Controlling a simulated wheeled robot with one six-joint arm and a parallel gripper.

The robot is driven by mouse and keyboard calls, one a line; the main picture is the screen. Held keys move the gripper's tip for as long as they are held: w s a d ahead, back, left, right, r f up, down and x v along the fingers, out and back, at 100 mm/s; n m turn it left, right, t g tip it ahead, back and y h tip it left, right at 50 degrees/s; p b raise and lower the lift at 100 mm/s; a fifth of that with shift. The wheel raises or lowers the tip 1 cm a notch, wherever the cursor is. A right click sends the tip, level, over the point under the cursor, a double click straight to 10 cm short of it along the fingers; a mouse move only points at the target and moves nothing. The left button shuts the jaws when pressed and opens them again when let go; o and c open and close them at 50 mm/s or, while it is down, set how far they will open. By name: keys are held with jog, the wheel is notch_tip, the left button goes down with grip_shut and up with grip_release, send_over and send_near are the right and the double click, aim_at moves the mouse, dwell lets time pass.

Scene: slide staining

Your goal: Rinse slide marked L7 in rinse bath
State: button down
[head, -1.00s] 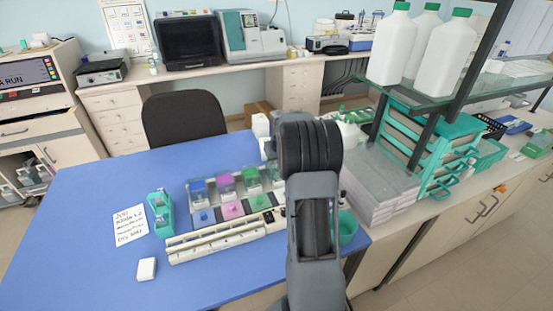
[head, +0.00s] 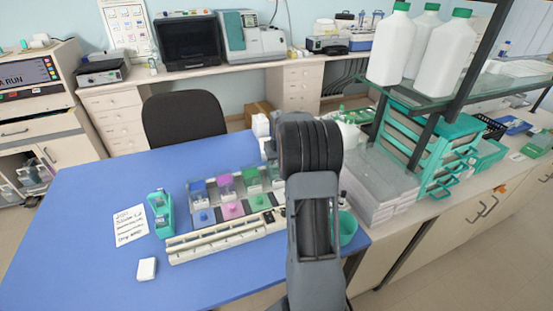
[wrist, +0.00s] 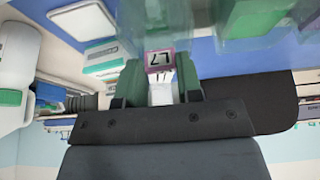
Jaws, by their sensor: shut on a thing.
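The slide marked L7 (wrist: 159,59) shows its purple-edged label in the wrist view, with the marking upside down. My gripper (wrist: 160,88) is shut on it, with a green finger on each side. Clear-walled vessels (wrist: 160,18) lie just beyond the label in that view. I cannot tell whether the slide's far end is inside one. In the head view, my arm hides the gripper and slide. Several staining jars with blue (head: 198,189), pink (head: 225,187) and green (head: 251,180) contents or lids stand on the blue table. I cannot tell which vessel is the rinse bath.
A long cream rack (head: 222,238) lies in front of the jars. A teal holder (head: 160,210), a handwritten sheet (head: 131,226) and a small white block (head: 147,268) are to the left. A green bowl (head: 347,228) is right of my arm. The table's left side is clear.

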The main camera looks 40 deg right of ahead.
notch_tip(320, 180, up, 10)
jog(key=p, duration=0.5)
jog(key=shift+f, duration=0.2)
jog(key=shift+s+f, duration=0.1)
